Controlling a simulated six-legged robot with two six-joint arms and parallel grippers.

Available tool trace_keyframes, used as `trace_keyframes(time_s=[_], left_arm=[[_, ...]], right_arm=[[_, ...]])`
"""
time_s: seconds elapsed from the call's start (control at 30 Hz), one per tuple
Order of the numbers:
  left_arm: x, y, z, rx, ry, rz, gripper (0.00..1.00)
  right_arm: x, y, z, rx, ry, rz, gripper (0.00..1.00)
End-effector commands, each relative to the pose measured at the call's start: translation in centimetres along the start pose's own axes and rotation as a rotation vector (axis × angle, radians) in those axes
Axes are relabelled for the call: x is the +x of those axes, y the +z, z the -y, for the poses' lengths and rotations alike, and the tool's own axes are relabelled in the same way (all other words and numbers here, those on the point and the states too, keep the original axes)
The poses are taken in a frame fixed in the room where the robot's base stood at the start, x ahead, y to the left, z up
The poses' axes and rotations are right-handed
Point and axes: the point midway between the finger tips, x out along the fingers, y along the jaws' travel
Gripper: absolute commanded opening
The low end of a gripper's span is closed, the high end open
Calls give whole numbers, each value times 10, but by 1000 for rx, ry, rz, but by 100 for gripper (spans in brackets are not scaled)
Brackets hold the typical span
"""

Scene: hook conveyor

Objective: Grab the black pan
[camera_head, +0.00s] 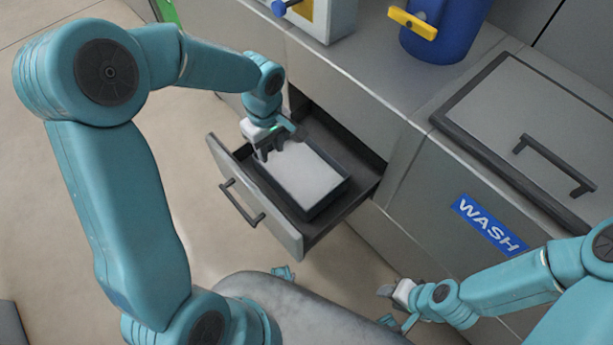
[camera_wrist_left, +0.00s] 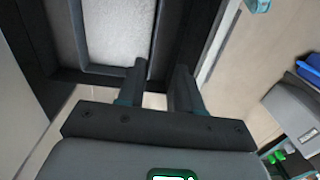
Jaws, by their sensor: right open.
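The black pan (camera_head: 328,205) is a dark rectangular tray with a flat whitish surface inside it, lying in the open drawer (camera_head: 284,232). My left gripper (camera_head: 268,152) is at the pan's upper-left edge. In the left wrist view its two dark fingers (camera_wrist_left: 161,84) are spread apart, near the rim of the pan (camera_wrist_left: 105,70). I cannot tell whether the fingers touch the rim or reach around it. My right gripper (camera_head: 396,305) is open and empty, low in front of the cabinet, away from the pan.
The drawer stands pulled out from a grey cabinet. A blue container (camera_head: 445,30) with a yellow handle stands on the counter. A closed lid with a dark handle (camera_head: 553,165) is at the right, above a blue WASH label (camera_head: 488,224). Floor at the left is clear.

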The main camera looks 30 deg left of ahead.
Motion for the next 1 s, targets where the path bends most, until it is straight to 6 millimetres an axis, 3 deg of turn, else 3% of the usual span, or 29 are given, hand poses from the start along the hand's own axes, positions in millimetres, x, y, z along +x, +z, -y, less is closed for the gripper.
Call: trace_keyframes(time_s=[0.03, 0.27, 0.7, 1.0], left_arm=[[6, -2, 0, -2, 12, -7, 35], [17, -3, 2, -1, 23, -13, 35], [109, -2, -1, -2, 22, -11, 35], [130, -1, -5, -2, 23, -11, 35]], right_arm=[[11, 0, -4, 0, 0, 0, 43], [21, 0, -8, 0, 0, 0, 43], [44, -1, -16, 0, 0, 0, 43], [49, -1, -18, 0, 0, 0, 43]])
